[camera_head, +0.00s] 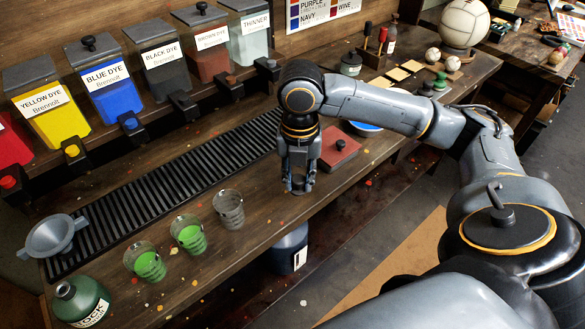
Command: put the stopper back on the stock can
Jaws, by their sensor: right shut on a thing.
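The green stock can (83,303) stands at the bottom left, cut by the frame edge, with a white label reading STOCK. Its round neck (65,290) shows at the top with no stopper on it. My right gripper (298,182) points down over the middle of the bench, far to the right of the can. It is shut on a small dark grey piece, which looks like the stopper (297,191). The fingers hide most of it, and I cannot tell whether it touches the bench. My left gripper is not in view.
A grey funnel (52,237) stands behind the can. Two cups with green liquid (145,262) (189,235) and an empty-looking cup (229,209) stand between can and gripper. A black slotted grate (170,190) runs behind them.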

